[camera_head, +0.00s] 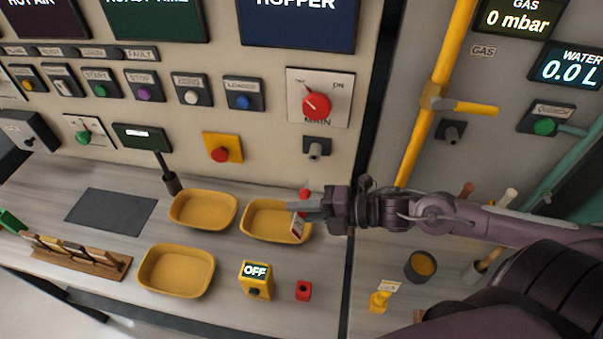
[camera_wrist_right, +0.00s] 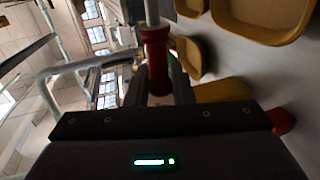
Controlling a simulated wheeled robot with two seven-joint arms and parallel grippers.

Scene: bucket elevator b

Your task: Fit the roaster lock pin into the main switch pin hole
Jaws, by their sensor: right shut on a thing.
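The roaster lock pin (camera_wrist_right: 157,60) has a red flanged handle and a pale metal shaft, and sits between the fingers of my right gripper in the wrist view. In the head view, my right gripper (camera_head: 312,209) is shut on it above the counter, in front of a yellow tray. A red end (camera_head: 304,193) shows above the fingers, and a red and white tag (camera_head: 299,227) shows below them. The main switch (camera_head: 316,106) has a red knob on a white plate. Below it is a dark block with a grey round fitting (camera_head: 315,149); its hole cannot be made out. My left gripper is not in view.
Yellow trays (camera_head: 176,289) stand on the counter. A yellow OFF block (camera_head: 256,290) and a small red block (camera_head: 303,290) are nearer me. A yellow pipe (camera_head: 429,100) runs right of the panel. A dark cup (camera_head: 421,266) stands at the right.

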